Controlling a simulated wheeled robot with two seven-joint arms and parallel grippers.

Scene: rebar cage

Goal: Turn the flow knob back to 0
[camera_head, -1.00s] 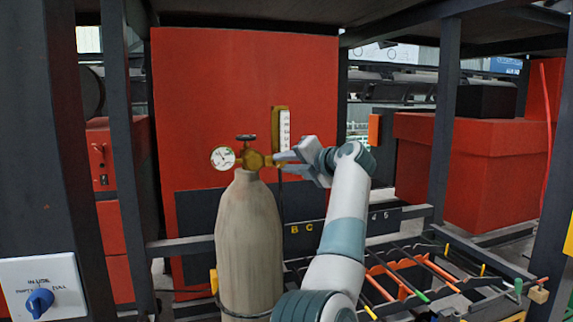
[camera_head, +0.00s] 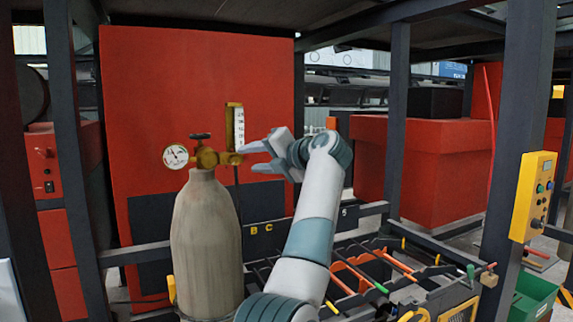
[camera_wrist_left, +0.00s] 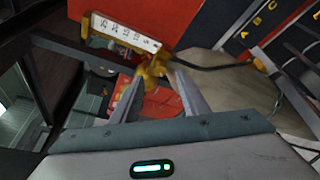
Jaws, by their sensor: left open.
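A grey gas cylinder (camera_head: 205,245) stands upright with a brass regulator (camera_head: 208,158) on top. A round white gauge (camera_head: 176,156) is on its left. A flow meter with a white scale (camera_head: 239,128) rises on its right; the scale also shows in the left wrist view (camera_wrist_left: 125,32). The brass flow knob (camera_wrist_left: 154,70) is below the scale, just beyond my fingertips. My left gripper (camera_head: 248,158) is open, to the right of the regulator; its fingers (camera_wrist_left: 160,82) point at the knob with nothing clearly held. The knob's setting cannot be read. My right gripper is not in view.
A red panel (camera_head: 160,85) stands behind the cylinder. Dark posts (camera_head: 398,125) frame the space. A yellow control box (camera_head: 533,197) hangs at right. A rack with colored-handled tools (camera_head: 375,275) is at lower right. A dark hose (camera_wrist_left: 215,66) runs from the fitting.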

